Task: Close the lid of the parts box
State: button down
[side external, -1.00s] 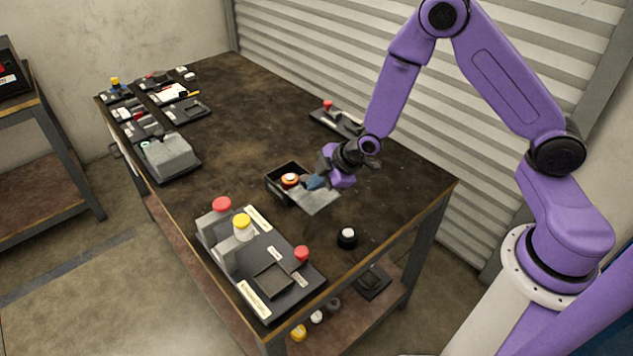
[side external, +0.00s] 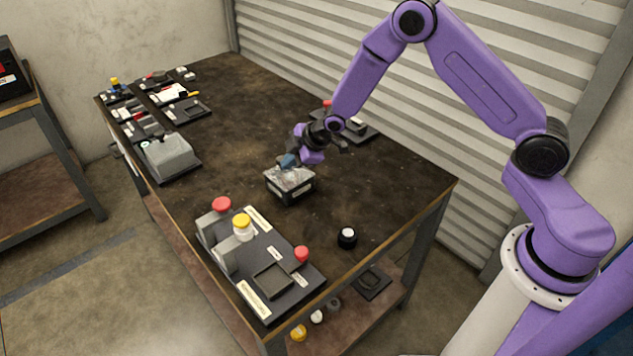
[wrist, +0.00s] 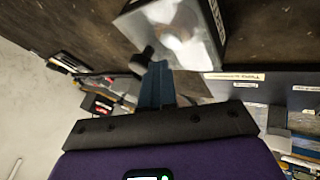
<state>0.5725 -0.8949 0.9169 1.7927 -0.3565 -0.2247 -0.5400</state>
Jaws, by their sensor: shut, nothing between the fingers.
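The parts box (side external: 291,192) is a small black box on the table. Its clear lid (side external: 289,178) lies over its top; I cannot tell whether it is fully flush. In the wrist view the box shows at the top, with the see-through lid (wrist: 172,28) over it and an orange-and-white part blurred beneath. My gripper (side external: 287,161) is at the far-left edge of the lid, low over the box, with blue fingertips together and nothing between them. The fingers (wrist: 157,85) also show in the wrist view, just beside the box. Contact with the lid is unclear.
A black board (side external: 262,262) with red and yellow knobs stands at the front. A black piece with a white top (side external: 347,238) is right of it. A grey housing (side external: 170,157) and several small boards sit at the left. The table between them is clear.

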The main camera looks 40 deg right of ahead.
aim_at(285, 181)
jog(key=shift+s, duration=0.1)
jog(key=s, duration=0.2)
jog(key=s+a, duration=0.1)
jog(key=shift+s, duration=0.35)
jog(key=v, duration=1)
jog(key=s+a+r+m+g, duration=0.1)
jog(key=s+r+g, duration=0.15)
jog(key=s, duration=0.55)
jog(key=s+a+r+g, duration=0.15)
jog(key=s+r, duration=0.25)
jog(key=s, duration=0.4)
jog(key=s+d+r+g+h, duration=0.1)
jog(key=s+d+r, duration=0.1)
jog(key=s, duration=0.6)
jog(key=s+d+r+g+h, duration=0.1)
jog(key=s+d+r, duration=0.1)
jog(key=s, duration=0.6)
jog(key=shift+s+d+m+h, duration=0.3)
jog(key=shift+s+d+h, duration=0.1)
jog(key=shift+d, duration=0.45)
jog(key=shift+r, duration=0.1)
